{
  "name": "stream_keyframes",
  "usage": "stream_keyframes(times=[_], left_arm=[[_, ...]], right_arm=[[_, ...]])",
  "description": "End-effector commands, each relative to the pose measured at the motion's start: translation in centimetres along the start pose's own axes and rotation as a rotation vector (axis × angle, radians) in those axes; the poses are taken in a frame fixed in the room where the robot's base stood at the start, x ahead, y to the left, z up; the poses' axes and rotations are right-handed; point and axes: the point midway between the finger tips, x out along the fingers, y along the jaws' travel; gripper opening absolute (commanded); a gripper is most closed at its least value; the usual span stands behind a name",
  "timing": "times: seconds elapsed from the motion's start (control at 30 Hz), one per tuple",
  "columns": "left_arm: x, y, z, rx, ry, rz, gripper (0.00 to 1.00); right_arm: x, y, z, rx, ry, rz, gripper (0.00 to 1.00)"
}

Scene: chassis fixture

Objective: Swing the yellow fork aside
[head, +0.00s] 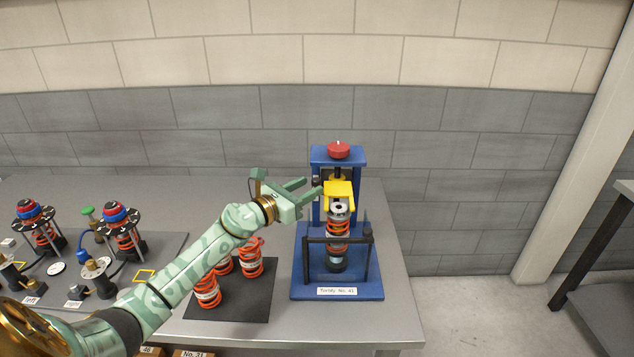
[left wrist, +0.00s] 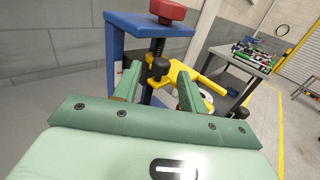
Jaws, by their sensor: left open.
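The yellow fork (head: 339,193) sits on the blue fixture (head: 358,289), over the top of an orange coil spring unit (head: 338,229). In the left wrist view the yellow fork (left wrist: 181,74) shows between and beyond my two green fingers, with a black knob (left wrist: 160,67) near its left part. My left gripper (head: 312,188) is open and just left of the fork. It also shows open in the left wrist view (left wrist: 158,88). I cannot tell whether a finger touches the fork. My right gripper is in neither view.
A red knob (head: 338,150) tops the fixture's screw. A black bar (head: 367,250) stands at its front. Several orange springs (head: 250,257) stand on a black mat (head: 244,304) left of the fixture. More spring assemblies (head: 122,232) stand at the far left. The table's right edge is close to the fixture.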

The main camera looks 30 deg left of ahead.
Motion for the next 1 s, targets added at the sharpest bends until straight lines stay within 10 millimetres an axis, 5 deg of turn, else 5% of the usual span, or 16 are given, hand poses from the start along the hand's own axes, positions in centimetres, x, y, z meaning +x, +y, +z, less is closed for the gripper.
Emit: stream_keyframes(times=[0.2, 0.57, 0.73, 1.0], left_arm=[[3.2, 0.0, -0.1, -0.002, 0.0, 0.0, 0.42], [3.9, -0.1, -0.1, -0.001, 0.001, -0.001, 0.42], [3.9, -0.1, -0.1, -0.001, 0.001, -0.001, 0.03], [5.2, -1.6, 0.4, -0.008, 0.0, 0.025, 0.0]], right_arm=[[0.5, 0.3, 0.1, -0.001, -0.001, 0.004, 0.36], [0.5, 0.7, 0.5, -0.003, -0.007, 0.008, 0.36], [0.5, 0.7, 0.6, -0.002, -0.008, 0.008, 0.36], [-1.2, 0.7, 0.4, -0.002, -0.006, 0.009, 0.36]])
